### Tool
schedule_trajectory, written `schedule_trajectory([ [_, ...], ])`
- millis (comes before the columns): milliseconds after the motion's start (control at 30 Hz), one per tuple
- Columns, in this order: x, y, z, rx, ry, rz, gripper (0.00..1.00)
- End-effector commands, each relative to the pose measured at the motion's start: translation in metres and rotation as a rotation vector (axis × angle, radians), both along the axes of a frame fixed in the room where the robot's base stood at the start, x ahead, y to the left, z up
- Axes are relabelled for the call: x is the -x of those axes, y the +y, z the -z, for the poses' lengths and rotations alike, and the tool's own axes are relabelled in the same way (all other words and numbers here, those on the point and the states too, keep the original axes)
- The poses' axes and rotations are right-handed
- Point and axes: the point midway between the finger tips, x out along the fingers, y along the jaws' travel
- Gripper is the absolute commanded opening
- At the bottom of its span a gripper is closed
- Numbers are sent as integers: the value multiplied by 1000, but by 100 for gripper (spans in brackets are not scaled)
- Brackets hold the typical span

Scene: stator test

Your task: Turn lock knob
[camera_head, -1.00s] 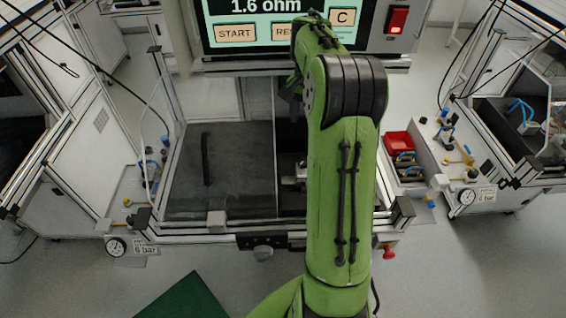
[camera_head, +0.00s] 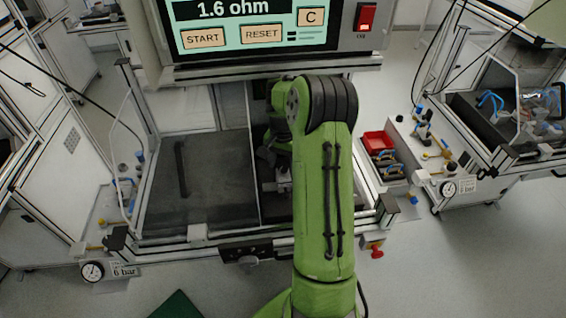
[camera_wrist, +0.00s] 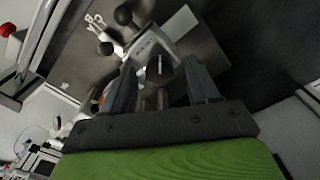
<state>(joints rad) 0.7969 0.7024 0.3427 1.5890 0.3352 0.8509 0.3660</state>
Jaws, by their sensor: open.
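My gripper (camera_wrist: 160,85) is open in the wrist view. Its two dark fingers are apart, above and partly over a grey metal fixture (camera_wrist: 152,44). Two black ball-ended levers stick out of this fixture, one above (camera_wrist: 123,15) and one to its left (camera_wrist: 105,48). In the head view the fixture (camera_head: 283,179) sits inside the station, partly hidden by my green arm. A grey round knob (camera_head: 248,260) sits on a black plate at the station's front edge. I cannot tell which of these is the lock knob. Contact between the fingers and the fixture cannot be made out.
A screen (camera_head: 250,30) reading 1.6 ohm stands above the station, with a red switch (camera_head: 366,17) beside it. A red bin (camera_head: 377,142) is at right. A red emergency button (camera_head: 377,252) is on the front right. A dark flat panel (camera_head: 215,180) covers the station's left.

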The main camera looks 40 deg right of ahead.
Motion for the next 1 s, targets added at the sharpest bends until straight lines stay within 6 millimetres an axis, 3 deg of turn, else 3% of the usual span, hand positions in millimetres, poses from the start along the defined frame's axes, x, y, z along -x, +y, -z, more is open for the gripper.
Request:
schedule_trajectory([
  [100, 0, 0, 0, 0, 0, 0, 60],
  [467, 0, 0, -1, 0, 0, 0, 5],
  [767, 0, 0, -1, 0, 1, -35, 4],
  [1000, 0, 0, -2, 1, 0, -171, 4],
])
